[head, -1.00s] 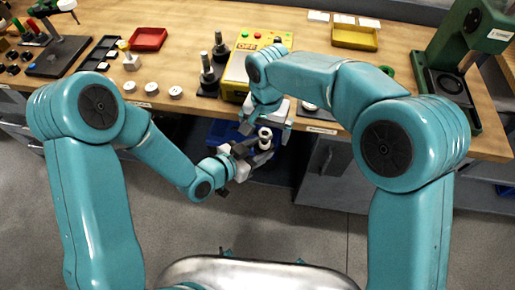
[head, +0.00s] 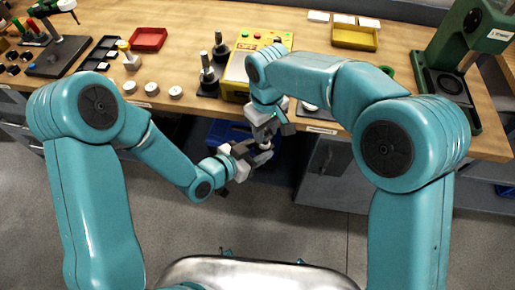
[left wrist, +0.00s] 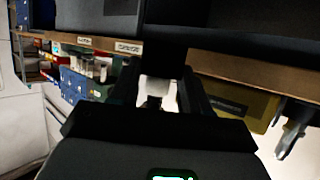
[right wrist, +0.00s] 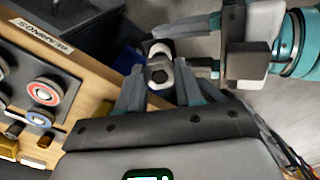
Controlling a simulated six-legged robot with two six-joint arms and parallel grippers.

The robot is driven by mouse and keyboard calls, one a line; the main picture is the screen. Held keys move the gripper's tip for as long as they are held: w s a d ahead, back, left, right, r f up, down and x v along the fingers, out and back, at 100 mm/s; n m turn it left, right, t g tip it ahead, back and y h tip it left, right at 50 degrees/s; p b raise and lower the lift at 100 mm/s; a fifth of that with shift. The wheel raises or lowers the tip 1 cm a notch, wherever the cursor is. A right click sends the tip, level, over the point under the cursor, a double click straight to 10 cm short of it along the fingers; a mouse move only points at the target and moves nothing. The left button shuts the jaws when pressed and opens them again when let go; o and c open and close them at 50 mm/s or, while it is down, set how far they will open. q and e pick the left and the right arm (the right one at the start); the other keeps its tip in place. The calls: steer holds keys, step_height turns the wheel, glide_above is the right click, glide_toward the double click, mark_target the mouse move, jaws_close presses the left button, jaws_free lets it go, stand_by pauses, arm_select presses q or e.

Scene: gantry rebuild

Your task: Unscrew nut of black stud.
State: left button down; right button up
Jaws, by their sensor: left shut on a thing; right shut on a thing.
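My left gripper (head: 250,156) is shut on the black stud (right wrist: 159,48), below the bench's front edge; the jaws hide much of it. A pale nut (right wrist: 160,74) with a dark centre sits at the stud's end in the right wrist view. My right gripper (head: 268,133) comes down from above and is shut on the nut, one finger on each side in the right wrist view (right wrist: 160,92). In the left wrist view a dark part of the stud (left wrist: 152,103) shows between the left fingers (left wrist: 157,92). The thread is too small to make out.
The wooden bench (head: 185,45) runs behind both grippers. On it stand black-based posts (head: 207,80), a yellow box with buttons (head: 240,72), several white round parts (head: 152,89), a red tray (head: 148,39), a yellow tray (head: 354,38) and a green press (head: 460,60). A blue bin (head: 222,133) is below.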

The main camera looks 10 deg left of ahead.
steer(key=n, duration=1.2)
steer(key=shift+n, duration=0.3)
steer(key=o, duration=1.8)
steer(key=m, duration=1.6)
steer(key=shift+m, duration=0.4)
steer(key=m, duration=0.7)
steer(key=c, duration=1.8)
steer(key=n, duration=0.8)
steer(key=shift+n, duration=0.3)
steer(key=n, duration=0.9)
steer(key=shift+r, duration=0.1)
